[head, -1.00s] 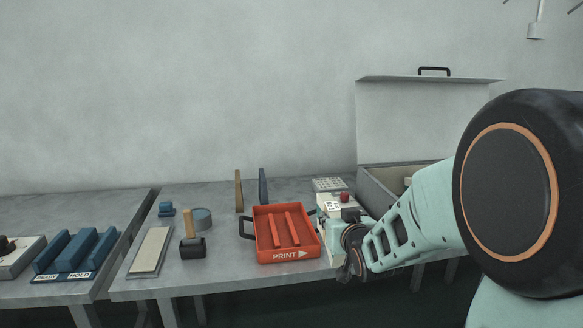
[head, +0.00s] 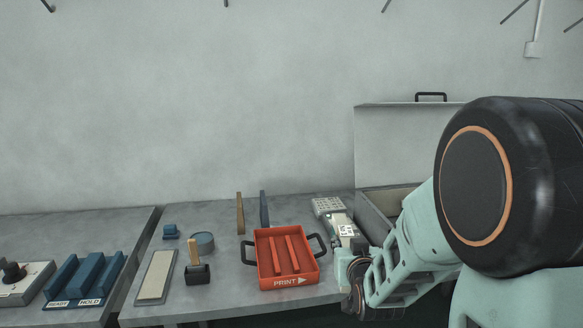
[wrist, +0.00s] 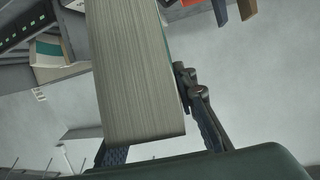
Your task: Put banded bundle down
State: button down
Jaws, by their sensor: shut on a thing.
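The banded bundle (wrist: 138,75) fills the middle of the wrist view as a thick block with many fine grey-beige sheet edges. No band shows clearly on the side facing the camera. My gripper (wrist: 160,142) is shut on it, with a dark jointed finger at its right side and part of another at its lower left. In the head view my gripper (head: 357,285) is at the table's front edge, right of the orange-red PRINT tray (head: 262,265). The bundle cannot be made out clearly there. The tray has two sloping ribs inside and dark side handles.
An open grey box (head: 377,212) with a raised lid stands at the right. Pale items (head: 340,222) lie between it and the tray. Two thin uprights (head: 240,213) stand behind the tray. A mallet (head: 197,272), a long pale pad (head: 156,276) and blue READY/HOLD blocks (head: 85,275) are leftward.

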notch_tip(320, 180, up, 13)
jog(key=p, duration=1.1)
jog(key=shift+r+p, duration=0.15)
jog(key=shift+p, duration=0.2)
